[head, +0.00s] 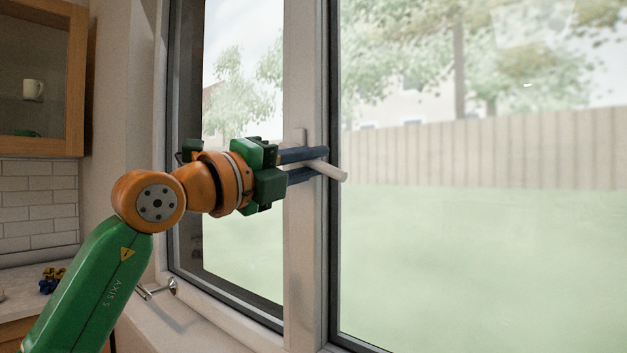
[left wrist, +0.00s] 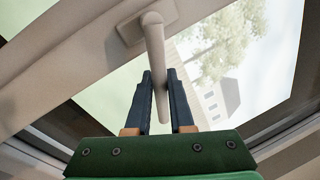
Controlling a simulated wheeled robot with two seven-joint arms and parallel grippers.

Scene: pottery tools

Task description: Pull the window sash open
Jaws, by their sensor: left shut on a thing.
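The window sash (head: 305,250) has a pale frame around a glass pane. Its pale lever handle (head: 338,173) sticks out from the upright frame and also shows in the left wrist view (left wrist: 153,40). My left gripper (head: 318,165) is at the handle, with its two dark blue fingers on either side of the bar. It is shut on the handle, as the left wrist view shows with the bar between the fingers (left wrist: 160,80). A thin dark gap runs along the sash's frame edge. My right gripper is not in view.
A pale sill (head: 190,320) runs below the window, with a metal stay (head: 158,290) on it. A wooden cabinet (head: 78,75) with a white mug (head: 33,90) is at the upper left. Small blue and yellow things (head: 52,280) lie on the counter at lower left.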

